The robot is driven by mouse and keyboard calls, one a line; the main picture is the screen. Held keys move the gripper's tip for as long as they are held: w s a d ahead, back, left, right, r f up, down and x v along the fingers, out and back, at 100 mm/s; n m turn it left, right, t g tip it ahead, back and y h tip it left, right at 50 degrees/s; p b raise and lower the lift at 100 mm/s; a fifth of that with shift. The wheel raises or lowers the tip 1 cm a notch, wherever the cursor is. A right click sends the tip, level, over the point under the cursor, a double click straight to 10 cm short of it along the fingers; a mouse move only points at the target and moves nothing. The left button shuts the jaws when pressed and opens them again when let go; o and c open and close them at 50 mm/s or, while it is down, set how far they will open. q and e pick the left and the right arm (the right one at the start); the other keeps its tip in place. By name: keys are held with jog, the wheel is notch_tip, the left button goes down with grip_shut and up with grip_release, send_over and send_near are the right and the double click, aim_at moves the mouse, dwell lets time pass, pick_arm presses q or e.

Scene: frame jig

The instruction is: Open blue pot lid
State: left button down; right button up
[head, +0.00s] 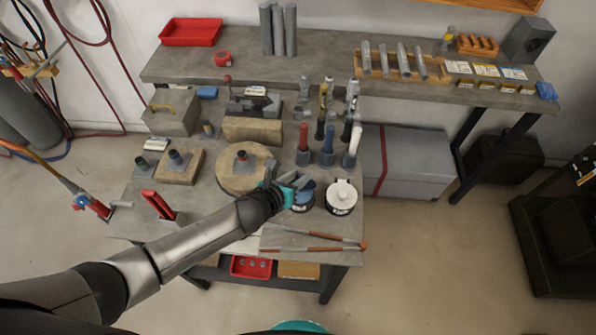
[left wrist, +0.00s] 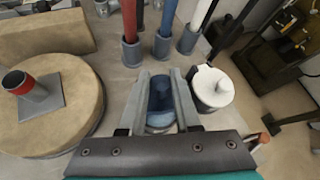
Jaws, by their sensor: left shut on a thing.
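The blue-lidded pot (head: 303,201) stands near the front right of the workbench. My left gripper (head: 303,186) reaches over it from the left and is shut on its blue lid. In the left wrist view the blue lid (left wrist: 160,97) shows between the two grey fingers of the left gripper (left wrist: 163,85). The fingers hide part of the lid, and I cannot tell whether it is clear of the pot. My right gripper is not in view.
A white-lidded pot (head: 341,198) stands close on the right. Red, blue and white sticks stand in holders behind. A round tan block (head: 240,180) sits to the left. Two rods (head: 310,248) lie along the front edge.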

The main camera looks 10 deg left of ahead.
pick_arm(q)
jog(key=shift+w+p, duration=0.1)
jog(key=shift+p, duration=0.2)
jog(key=c, duration=0.6)
grip_release()
jog(key=v, duration=0.5)
jog(key=p+v, duration=0.1)
jog(key=v, duration=0.4)
jog(key=p+v, duration=0.1)
jog(key=v, duration=0.4)
jog(key=shift+r, duration=0.35)
